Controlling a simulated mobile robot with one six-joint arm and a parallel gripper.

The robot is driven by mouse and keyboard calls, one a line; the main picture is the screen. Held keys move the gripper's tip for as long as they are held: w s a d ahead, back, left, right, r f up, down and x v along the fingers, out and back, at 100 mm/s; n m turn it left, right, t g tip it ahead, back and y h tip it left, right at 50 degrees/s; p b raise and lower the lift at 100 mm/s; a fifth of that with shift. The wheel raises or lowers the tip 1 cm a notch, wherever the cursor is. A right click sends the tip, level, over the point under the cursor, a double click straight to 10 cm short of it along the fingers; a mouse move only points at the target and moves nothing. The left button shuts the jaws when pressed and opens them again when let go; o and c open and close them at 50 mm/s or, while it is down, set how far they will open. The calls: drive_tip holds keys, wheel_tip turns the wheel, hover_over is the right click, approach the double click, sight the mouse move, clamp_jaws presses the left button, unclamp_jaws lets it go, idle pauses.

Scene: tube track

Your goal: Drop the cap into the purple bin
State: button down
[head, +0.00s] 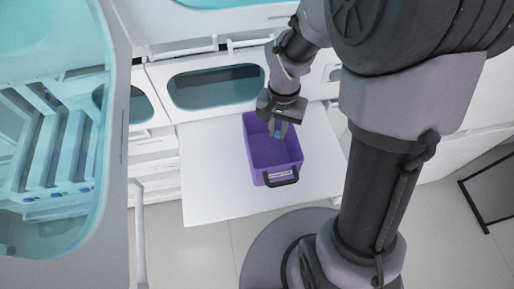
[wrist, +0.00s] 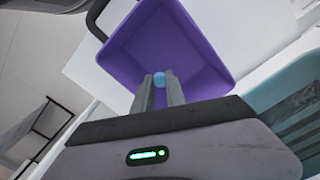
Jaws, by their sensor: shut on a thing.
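The purple bin (head: 264,176) stands on a white shelf in front of the cabinet in the head view, with its black handle toward me. My gripper (head: 278,132) points down over the bin's far end. The purple bin (wrist: 118,52) also fills the upper middle of the wrist view. There my gripper (wrist: 159,80) is shut on the small light-blue cap (wrist: 159,77), held between the fingertips with the bin's inside behind it. The cap is too small to make out clearly in the head view. The bin looks empty where its inside shows.
The white shelf (head: 212,175) is bare around the bin. Behind it is a white cabinet with a teal window (head: 215,87). A teal-windowed unit with tube tracks (head: 55,140) stands at the left. A dark frame (head: 490,190) is at the right.

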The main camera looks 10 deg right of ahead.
drive_tip(key=shift+s+r, duration=0.1)
drive_tip(key=shift+r, duration=0.05)
drive_tip(key=c, duration=1.3)
unclamp_jaws()
drive_tip(key=shift+s+r, duration=0.1)
drive_tip(key=shift+s, duration=0.05)
wheel_tip(320, 180, up, 17)
drive_tip(key=p, duration=0.7)
drive_tip(key=shift+r, duration=0.2)
drive_tip(key=s+a+r+t+y+b, duration=0.1)
drive_tip(key=s+a+r+t+b, duration=0.1)
drive_tip(key=s, duration=0.4)
drive_tip(key=s+a+r+n+t+y+b, duration=0.1)
drive_tip(key=s+a+r+t+b, duration=0.1)
drive_tip(key=s, duration=0.5)
drive_tip(key=shift+r+n+t, duration=0.3)
drive_tip(key=shift+r+t, duration=0.1)
drive_tip(key=shift+t, duration=0.5)
